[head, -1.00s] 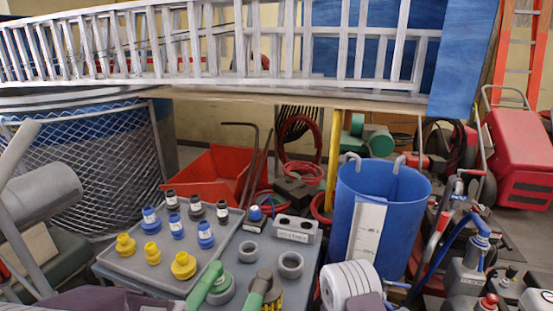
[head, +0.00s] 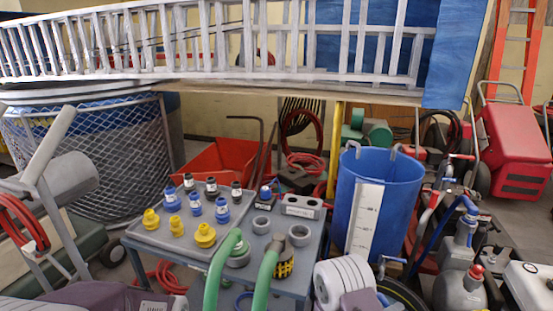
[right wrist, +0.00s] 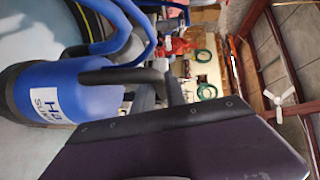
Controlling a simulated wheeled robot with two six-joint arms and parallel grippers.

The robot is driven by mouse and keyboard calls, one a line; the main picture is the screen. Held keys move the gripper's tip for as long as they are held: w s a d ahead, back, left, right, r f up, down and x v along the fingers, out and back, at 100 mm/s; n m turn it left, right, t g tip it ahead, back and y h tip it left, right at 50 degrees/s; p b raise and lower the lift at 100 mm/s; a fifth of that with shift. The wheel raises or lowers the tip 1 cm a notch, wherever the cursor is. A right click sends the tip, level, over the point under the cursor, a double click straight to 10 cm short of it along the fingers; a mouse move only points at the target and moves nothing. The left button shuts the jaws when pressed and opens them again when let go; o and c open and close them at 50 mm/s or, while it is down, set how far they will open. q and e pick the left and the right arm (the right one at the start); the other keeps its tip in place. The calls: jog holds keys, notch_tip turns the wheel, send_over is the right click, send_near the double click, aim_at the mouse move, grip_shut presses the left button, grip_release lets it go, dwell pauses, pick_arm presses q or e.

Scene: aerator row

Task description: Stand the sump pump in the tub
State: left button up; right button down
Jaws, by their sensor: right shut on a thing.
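The sump pump (right wrist: 62,92) is a blue body with a white, partly cut-off label, seen in the right wrist view. A dark handle (right wrist: 110,76) runs from it to my right gripper (right wrist: 160,84), which is shut on the pump at that handle. Only one broad dark purple jaw shows clearly. The blue tub (head: 405,195) stands right of centre in the head view, with a white scale panel on its front and grey hooks over its rim. I cannot make out the pump in the head view. My left gripper is not in view.
A grey cart (head: 293,270) left of the tub carries a tray (head: 150,236) of yellow, blue and dark fittings, grey rings and green hoses (head: 218,272). Grey canisters (head: 458,290) crowd the right.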

jog(key=shift+w+a+r, duration=0.1)
jog(key=shift+a+r, duration=0.05)
jog(key=shift+a, duration=0.3)
jog(key=s+a+r+n+t+y, duration=0.1)
jog(key=s+a+r, duration=0.15)
jog(key=a, duration=0.45)
jog(key=s+a+r+n+t, duration=0.1)
jog(key=s+a, duration=0.2)
jog(key=a, duration=0.4)
notch_tip(320, 180, down, 6)
jog(key=b, duration=0.6)
notch_tip(320, 180, up, 25)
jog(key=p, duration=3)
jog(key=shift+d, duration=0.3)
jog(key=shift+f, duration=0.1)
